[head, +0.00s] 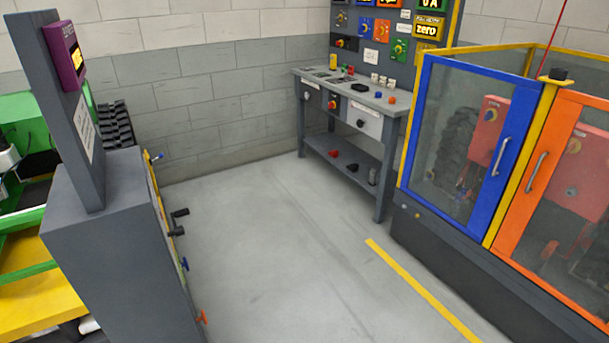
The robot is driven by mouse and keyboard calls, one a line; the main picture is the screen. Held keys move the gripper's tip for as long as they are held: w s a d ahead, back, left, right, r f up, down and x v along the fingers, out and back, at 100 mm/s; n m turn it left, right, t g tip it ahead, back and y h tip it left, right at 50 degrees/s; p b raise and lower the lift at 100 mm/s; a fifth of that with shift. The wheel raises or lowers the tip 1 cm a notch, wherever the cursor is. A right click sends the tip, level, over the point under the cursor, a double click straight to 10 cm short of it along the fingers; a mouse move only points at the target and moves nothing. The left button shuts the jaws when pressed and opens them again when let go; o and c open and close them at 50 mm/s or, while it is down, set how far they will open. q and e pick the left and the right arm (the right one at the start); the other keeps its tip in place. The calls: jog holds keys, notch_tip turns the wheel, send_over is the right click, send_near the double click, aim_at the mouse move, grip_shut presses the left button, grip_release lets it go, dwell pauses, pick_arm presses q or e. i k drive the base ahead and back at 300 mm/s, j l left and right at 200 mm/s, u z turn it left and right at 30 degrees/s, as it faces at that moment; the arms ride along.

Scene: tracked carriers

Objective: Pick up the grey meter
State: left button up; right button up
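I cannot clearly make out a grey meter at this size. A workbench (345,95) against the back wall holds several small items, among them a dark object (360,87) on its top. A small greyish object (373,176) stands at the right end of the bench's lower shelf, but I cannot tell what it is. Neither of my grippers is in view.
A grey cabinet (105,250) with handles on its side and a tall post stands at the left. A glazed enclosure with a blue door (468,140) and an orange door (555,180) fills the right. The grey floor (265,240) between is clear, with a yellow line (420,288).

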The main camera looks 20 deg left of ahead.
aim_at(374, 171)
jog(key=u, duration=0.25)
jog(key=i, duration=0.7)
jog(key=i+u, duration=0.3)
jog(key=i, duration=0.25)
jog(key=i+u, duration=0.3)
jog(key=i, duration=0.2)
jog(key=i+l+u, duration=0.3)
jog(key=i, duration=0.25)
jog(key=i+l+u, duration=0.25)
jog(key=i, duration=0.25)
jog(key=i+j+z, duration=0.1)
jog(key=i, duration=0.4)
jog(key=i+j+z, duration=0.1)
jog(key=i, duration=0.45)
jog(key=i+j, duration=0.3)
jog(key=i, duration=0.2)
jog(key=l+z, duration=0.05)
